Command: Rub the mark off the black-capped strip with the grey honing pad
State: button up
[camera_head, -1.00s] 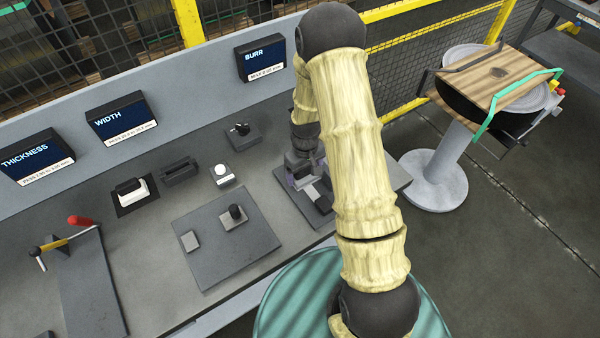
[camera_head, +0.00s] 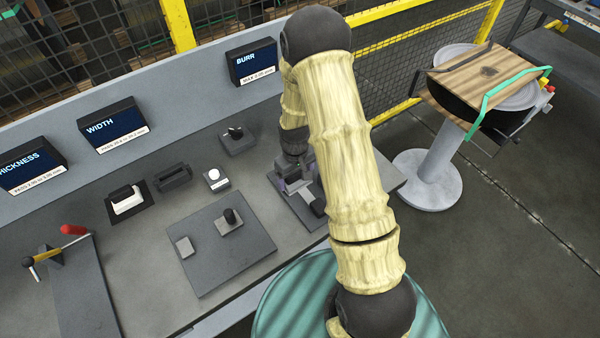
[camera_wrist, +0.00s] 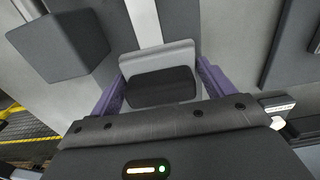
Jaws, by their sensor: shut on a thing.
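My gripper (camera_wrist: 160,88) has purple fingers, shut on a grey block with a black top, which looks like the grey honing pad (camera_wrist: 155,56). In the wrist view a narrow pale strip (camera_wrist: 145,20) runs up from behind the pad; its cap is not clearly seen. Whether the pad touches the strip cannot be told. In the head view my gripper (camera_head: 296,176) is low over a dark fixture plate (camera_head: 290,206) at the bench's right end, with my arm hiding much of it.
A dark block (camera_wrist: 65,45) stands left of the pad in the wrist view. A dark mat (camera_head: 210,275) holds a small grey block (camera_head: 184,246) and a black-knobbed piece (camera_head: 229,220). A white block with a black top (camera_head: 127,199) and a burr display (camera_head: 253,64) stand farther away.

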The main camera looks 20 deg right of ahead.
jog(key=shift+s+a, duration=0.25)
jog(key=shift+a, duration=0.5)
jog(key=shift+d, duration=0.1)
jog(key=shift+w+d, duration=0.3)
jog(key=shift+d, duration=0.55)
jog(key=shift+w+d, duration=0.3)
jog(key=shift+d, duration=0.55)
jog(key=shift+s+a, duration=0.3)
jog(key=shift+a, duration=0.65)
